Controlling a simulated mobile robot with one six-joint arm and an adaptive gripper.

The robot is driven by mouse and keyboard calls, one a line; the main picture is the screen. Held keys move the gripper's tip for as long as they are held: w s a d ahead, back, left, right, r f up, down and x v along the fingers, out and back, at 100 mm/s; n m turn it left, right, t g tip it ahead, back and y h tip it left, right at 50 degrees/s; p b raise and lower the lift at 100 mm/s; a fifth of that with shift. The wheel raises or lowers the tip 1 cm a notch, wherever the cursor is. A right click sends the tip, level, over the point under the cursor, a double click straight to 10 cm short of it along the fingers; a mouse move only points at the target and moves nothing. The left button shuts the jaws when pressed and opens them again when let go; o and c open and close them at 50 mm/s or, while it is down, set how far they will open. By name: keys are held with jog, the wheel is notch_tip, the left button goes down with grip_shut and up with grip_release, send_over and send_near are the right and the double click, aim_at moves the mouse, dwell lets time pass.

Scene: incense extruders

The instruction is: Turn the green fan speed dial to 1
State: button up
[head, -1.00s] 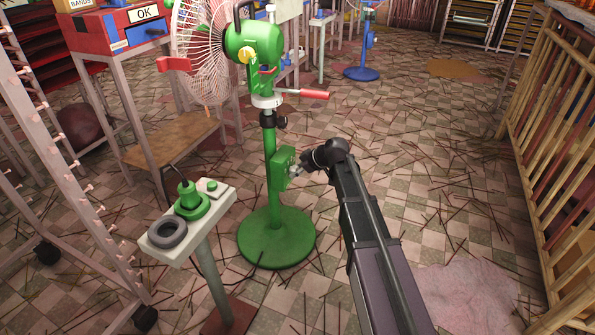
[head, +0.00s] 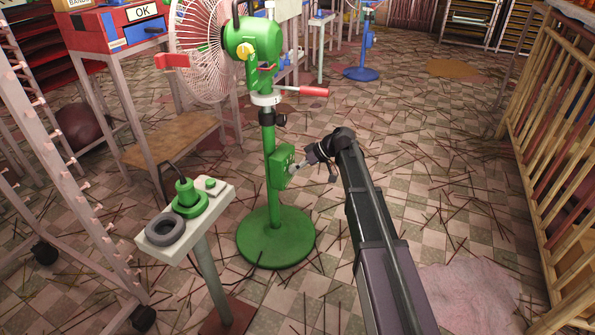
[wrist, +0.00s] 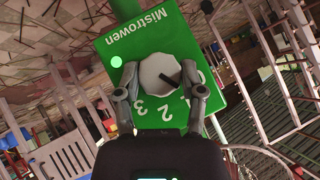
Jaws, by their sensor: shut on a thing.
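The green fan (head: 250,40) stands on a green pole with a round base. Its green control box (head: 280,168) is on the pole. In the wrist view the box (wrist: 135,50) reads "Mistrowen" and has a pale green dot. Its pale faceted dial (wrist: 158,72) has a dark pointer mark slanting to the lower right, roughly towards the 1. The 1, 2 and 3 show below the dial; another mark at right is partly hidden by a finger. My gripper (wrist: 160,80) is shut on the dial, one finger each side. In the head view my gripper (head: 298,166) reaches the box from the right.
A small white stand (head: 160,255) with a green knob-like piece and a grey ring is left of the fan. A red handle (head: 313,91) sticks out above my gripper. A wooden rack (head: 560,130) stands at right. Thin sticks litter the tiled floor.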

jog(key=shift+a+m+g+y+b, duration=0.1)
jog(key=shift+m+g+y+b, duration=0.2)
jog(key=shift+m+g+b, duration=0.15)
jog(key=o, duration=1.1)
jog(key=shift+o, duration=0.2)
